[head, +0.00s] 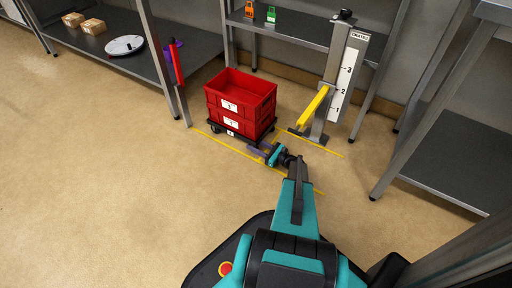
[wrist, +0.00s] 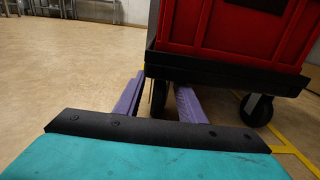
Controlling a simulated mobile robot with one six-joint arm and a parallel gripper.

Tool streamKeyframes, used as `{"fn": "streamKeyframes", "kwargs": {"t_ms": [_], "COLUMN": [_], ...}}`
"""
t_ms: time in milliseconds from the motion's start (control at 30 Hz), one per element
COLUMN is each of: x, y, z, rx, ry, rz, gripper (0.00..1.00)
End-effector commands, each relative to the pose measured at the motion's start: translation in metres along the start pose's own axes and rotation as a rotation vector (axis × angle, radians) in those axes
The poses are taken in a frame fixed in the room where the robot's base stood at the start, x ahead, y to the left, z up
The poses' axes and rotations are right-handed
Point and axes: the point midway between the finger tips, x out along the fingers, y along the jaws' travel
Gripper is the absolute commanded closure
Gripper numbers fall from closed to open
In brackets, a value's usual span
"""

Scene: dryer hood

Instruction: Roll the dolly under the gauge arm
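The black dolly (head: 246,137) carries a stack of red crates (head: 239,103) and stands left of the gauge post. The yellow gauge arm (head: 313,106) juts from the post (head: 344,75), which has a white scale marked 1, 2, 3; the dolly is apart from it. My gripper (head: 262,149) is low at the dolly's near right corner. In the wrist view, its purple fingers (wrist: 160,98) are spread, with a dark caster showing in the gap. The dolly deck (wrist: 225,68) is just ahead and above them. I cannot tell whether they touch it.
Yellow floor lines (head: 242,152) run along the dolly and the gauge base. A shelf (head: 130,62) stands at left and another (head: 290,27) behind. A grey bench (head: 455,155) stands at right. The floor (head: 110,190) at left front is clear.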

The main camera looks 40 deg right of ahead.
Motion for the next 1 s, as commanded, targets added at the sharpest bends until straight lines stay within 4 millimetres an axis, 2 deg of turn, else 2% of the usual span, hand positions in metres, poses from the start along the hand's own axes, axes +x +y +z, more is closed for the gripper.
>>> {"fn": "streamKeyframes", "kwargs": {"t_ms": [67,100,300,1000], "x": [-0.0001,-0.0001,-0.0002,-0.0003], "y": [0.0,0.0,0.0001,0.0004], "z": [0.0,0.0,-0.0001,-0.0004], "rx": [0.0,0.0,0.0,0.0], "ry": [0.0,0.0,0.0,0.001], "rz": [0.0,0.0,0.0,0.001], "gripper": [0.64,0.67,1.0,1.0]}}
